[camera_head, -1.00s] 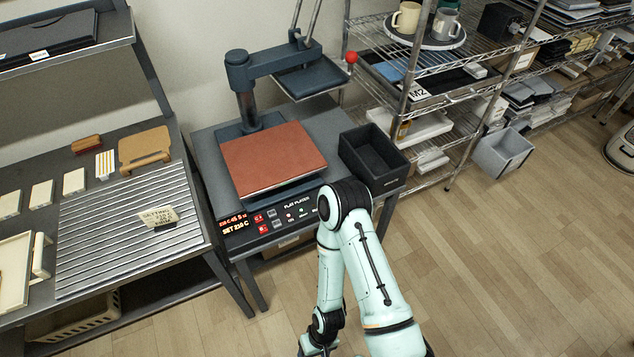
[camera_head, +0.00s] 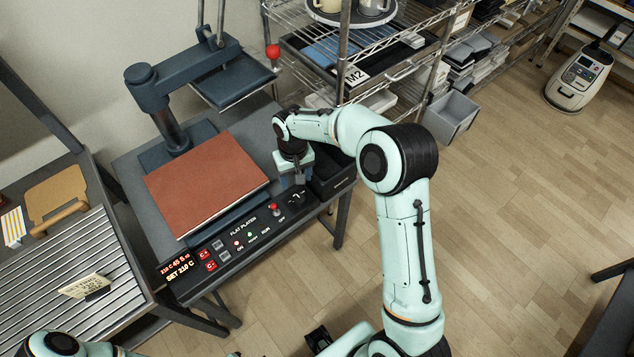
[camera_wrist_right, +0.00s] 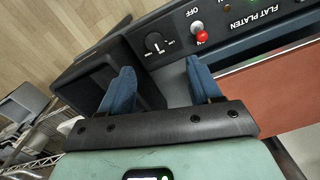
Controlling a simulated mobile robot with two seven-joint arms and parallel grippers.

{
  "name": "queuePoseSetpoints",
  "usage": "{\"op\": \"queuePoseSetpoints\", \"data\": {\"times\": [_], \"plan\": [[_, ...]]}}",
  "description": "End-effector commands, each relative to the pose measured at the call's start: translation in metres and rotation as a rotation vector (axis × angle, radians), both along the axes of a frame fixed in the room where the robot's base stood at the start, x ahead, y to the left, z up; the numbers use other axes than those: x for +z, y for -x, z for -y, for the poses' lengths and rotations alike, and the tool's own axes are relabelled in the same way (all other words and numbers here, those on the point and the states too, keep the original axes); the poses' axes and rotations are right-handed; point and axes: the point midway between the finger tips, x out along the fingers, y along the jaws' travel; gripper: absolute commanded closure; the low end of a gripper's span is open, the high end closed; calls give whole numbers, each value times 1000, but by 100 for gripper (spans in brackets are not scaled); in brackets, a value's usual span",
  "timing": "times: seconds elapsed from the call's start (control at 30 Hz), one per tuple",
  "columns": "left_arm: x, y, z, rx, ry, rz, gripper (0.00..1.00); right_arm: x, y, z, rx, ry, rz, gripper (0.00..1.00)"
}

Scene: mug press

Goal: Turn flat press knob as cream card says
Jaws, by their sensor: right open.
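The flat press has a rust-red platen (camera_head: 205,180), with its upper plate (camera_head: 235,82) raised behind. Its front panel (camera_head: 228,245) carries a lit display (camera_head: 180,268) reading SET 210 C. The black dial knob (camera_wrist_right: 155,42) has a white pointer mark and sits beside a red-tipped OFF/ON switch (camera_wrist_right: 200,33). My right gripper (camera_wrist_right: 160,67) is open, its blue fingers apart and empty, with the knob beyond the gap between them. In the head view the right gripper (camera_head: 294,177) hangs over the panel's right end. The cream card (camera_head: 87,286) stands on the slatted rack; its print is too small to read.
A black open bin (camera_wrist_right: 90,75) is beside the knob, close to one finger. My left arm shows only at the lower left edge.

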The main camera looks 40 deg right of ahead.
Motion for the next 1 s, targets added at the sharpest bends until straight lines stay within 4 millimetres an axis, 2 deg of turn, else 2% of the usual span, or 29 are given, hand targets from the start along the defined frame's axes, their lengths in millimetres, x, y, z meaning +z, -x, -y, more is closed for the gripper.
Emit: {"op": "queuePoseSetpoints", "data": {"times": [0.07, 0.17, 0.27, 0.7, 0.83, 1.0], "plan": [[0, 1, 0, 0, -1, -2, 100, 11, -3, 3, -5, 14, 2, 37], [-1, 1, -1, 1, -1, -2, 100, 9, -3, 5, -7, 19, -1, 37], [-2, 1, -1, 1, 0, -3, 100, -4, -2, 5, -8, 19, -3, 37], [-4, 2, 0, 1, 0, -4, 100, -93, -1, 5, -8, 18, -4, 37], [-3, 2, 0, 1, 0, -3, 100, -109, -2, 4, -8, 17, -2, 37], [-3, 2, 0, 1, 0, -3, 100, -119, -2, 5, -7, 17, 0, 37]]}}
